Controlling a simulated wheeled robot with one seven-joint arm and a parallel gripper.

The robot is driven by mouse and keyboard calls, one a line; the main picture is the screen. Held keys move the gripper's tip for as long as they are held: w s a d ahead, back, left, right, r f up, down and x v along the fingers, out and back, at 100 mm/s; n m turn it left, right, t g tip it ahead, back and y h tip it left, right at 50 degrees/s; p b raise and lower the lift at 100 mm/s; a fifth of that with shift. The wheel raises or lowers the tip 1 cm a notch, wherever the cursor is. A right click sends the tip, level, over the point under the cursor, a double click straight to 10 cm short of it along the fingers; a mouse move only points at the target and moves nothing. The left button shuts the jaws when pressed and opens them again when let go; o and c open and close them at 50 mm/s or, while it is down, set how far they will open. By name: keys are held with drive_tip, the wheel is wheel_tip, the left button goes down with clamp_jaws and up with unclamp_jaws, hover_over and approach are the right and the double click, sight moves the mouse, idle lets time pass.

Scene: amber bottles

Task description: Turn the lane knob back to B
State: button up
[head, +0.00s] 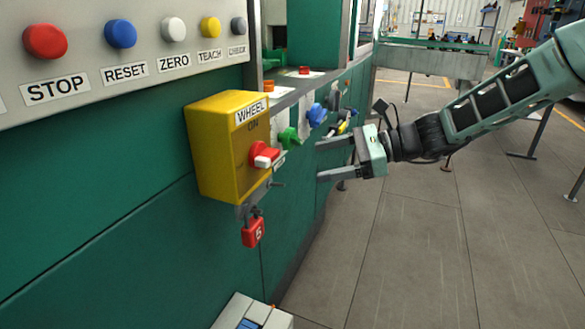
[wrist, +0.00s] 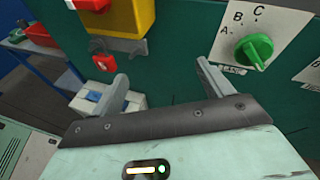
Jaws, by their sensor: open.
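A green knob (wrist: 254,51) sits on a white plate (wrist: 285,22) marked A, B and C in the wrist view. The letters run from the knob's upper left to its top. The small label under it is too blurred to read, and I cannot tell for certain which letter the knob points to. The green knob (head: 289,137) also shows small on the machine's side in the head view. My gripper (head: 318,161) is open and empty, in front of the panel and apart from the knob. In the wrist view the knob is right of my gripper's fingers (wrist: 160,72).
A yellow WHEEL box (head: 215,140) with a red switch and a red padlock (head: 253,232) juts out near my gripper. A blue knob (head: 317,115) lies farther along the panel. A white box (head: 250,312) stands low below.

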sight(299, 143)
drive_tip(key=w+d+f+m+t+y+b, duration=0.1)
drive_tip(key=w+d+f+m+t+b, duration=0.1)
drive_tip(key=w+d+m+t, duration=0.3)
drive_tip(key=w+d+f+m+t+y+b, duration=0.1)
drive_tip(key=w+d+f+m+b, duration=0.1)
drive_tip(key=w, duration=0.5)
drive_tip(key=x, duration=1.6)
drive_tip(key=shift+s+a+r+b, duration=0.1)
drive_tip(key=shift+s+a+b, duration=0.15)
drive_tip(key=shift+a+b, duration=0.15)
drive_tip(key=c, duration=1)
